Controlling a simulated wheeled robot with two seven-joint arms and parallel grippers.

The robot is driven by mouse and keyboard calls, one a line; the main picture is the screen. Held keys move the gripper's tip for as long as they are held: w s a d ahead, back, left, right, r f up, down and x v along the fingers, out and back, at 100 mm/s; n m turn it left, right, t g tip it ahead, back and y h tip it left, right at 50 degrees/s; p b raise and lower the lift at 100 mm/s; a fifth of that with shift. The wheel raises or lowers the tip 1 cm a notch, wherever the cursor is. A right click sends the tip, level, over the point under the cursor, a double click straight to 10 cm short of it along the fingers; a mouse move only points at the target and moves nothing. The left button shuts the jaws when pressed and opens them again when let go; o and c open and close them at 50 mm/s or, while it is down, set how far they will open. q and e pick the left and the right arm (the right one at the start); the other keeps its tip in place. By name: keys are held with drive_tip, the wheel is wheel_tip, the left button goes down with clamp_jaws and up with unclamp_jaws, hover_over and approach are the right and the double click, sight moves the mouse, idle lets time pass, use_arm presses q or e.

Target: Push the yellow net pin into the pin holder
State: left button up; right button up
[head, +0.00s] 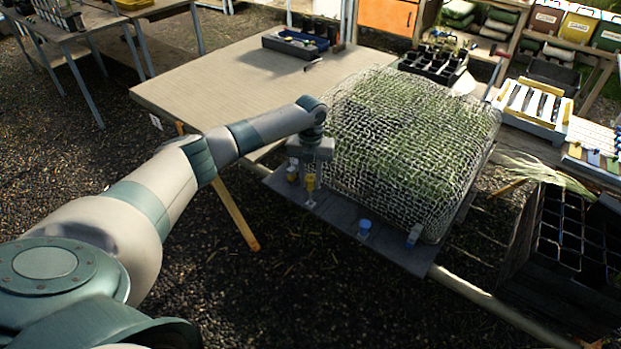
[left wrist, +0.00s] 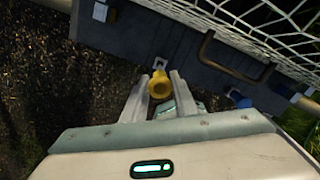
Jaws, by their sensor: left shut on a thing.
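My left gripper (head: 311,178) points down over the near-left part of the grey board (head: 340,214) along the net's front edge. It is shut on the yellow net pin (head: 310,184), which also shows between the two fingers in the left wrist view (left wrist: 160,86). A small pale pin holder (head: 311,204) is on the board just below the pin; it also shows just beyond the pin in the left wrist view (left wrist: 160,64). I cannot tell whether the pin's lower end touches the holder. My right gripper is not in view.
A white net over green plants (head: 410,140) stands right behind the board. A blue pin (head: 364,227) stands farther right on the board. A brown handle (left wrist: 207,50) arches over the board.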

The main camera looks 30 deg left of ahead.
sight(311, 187)
use_arm(q)
drive_tip(key=shift+f+b, duration=0.35)
drive_tip(key=shift+f, duration=0.5)
idle(1.5)
drive_tip(key=shift+f+b, duration=1.55)
drive_tip(key=shift+f, duration=0.85)
idle(0.3)
drive_tip(key=o, duration=2)
drive_tip(key=shift+r, duration=0.15)
drive_tip(key=shift+r+p, duration=0.45)
drive_tip(key=shift+p, duration=0.05)
drive_tip(key=shift+r+p, duration=0.5)
drive_tip(key=shift+r, duration=0.15)
drive_tip(key=shift+r, duration=0.15)
